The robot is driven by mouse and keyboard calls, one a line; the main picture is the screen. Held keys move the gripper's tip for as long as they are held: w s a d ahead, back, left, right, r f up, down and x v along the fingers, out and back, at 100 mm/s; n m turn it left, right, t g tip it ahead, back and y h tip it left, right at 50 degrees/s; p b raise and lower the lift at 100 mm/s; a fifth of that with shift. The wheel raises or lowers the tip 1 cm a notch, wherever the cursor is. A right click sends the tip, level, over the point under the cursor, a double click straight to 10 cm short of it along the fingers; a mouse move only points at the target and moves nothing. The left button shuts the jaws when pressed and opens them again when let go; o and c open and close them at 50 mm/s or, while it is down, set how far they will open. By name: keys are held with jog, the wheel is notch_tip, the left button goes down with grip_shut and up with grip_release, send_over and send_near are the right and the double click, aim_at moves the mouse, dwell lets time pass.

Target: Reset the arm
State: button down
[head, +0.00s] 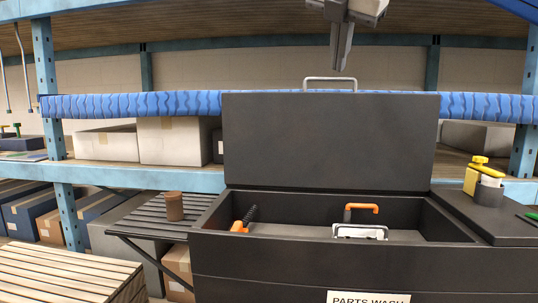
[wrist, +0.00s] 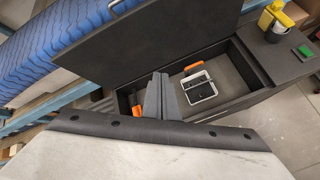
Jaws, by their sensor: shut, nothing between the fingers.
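My gripper (head: 341,50) hangs at the top of the head view, above the raised lid's handle (head: 330,80). Its fingers are together and hold nothing. In the wrist view my gripper (wrist: 163,97) shows with its fingers closed, over the near edge of the parts washer. The dark parts washer (head: 340,260) stands in front of me with its lid (head: 330,140) open and upright. In its basin lie an orange-handled brush (head: 243,220), a metal part (head: 360,231) and an orange-handled item (head: 361,208) beside it.
A blue padded beam (head: 130,105) and shelves with boxes (head: 175,140) stand behind. A slatted side rack (head: 150,230) holds a brown cylinder (head: 174,206). A yellow-topped container (head: 484,180) stands on the right ledge. A wooden pallet (head: 65,275) is at lower left.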

jog(key=s+d+f+m+g, duration=0.1)
jog(key=d+f+m, duration=0.25)
jog(key=f, duration=0.45)
jog(key=s+d+f+m+g, duration=0.1)
jog(key=d+f+m, duration=0.25)
jog(key=f, duration=0.45)
jog(key=s+d+f+m+g, duration=0.1)
jog(key=s+f+m, duration=0.5)
jog(key=f, duration=0.7)
jog(key=s+d+f+m+g+y, duration=0.1)
jog(key=s+d+f+m, duration=0.3)
jog(key=f, duration=1)
jog(key=s+d+f+m, duration=0.2)
jog(key=s+f+m, duration=0.6)
jog(key=f, duration=0.5)
jog(key=m, duration=0.2)
jog(key=shift+d+f+m+g+y, duration=0.3)
jog(key=shift+d+g+y, duration=0.1)
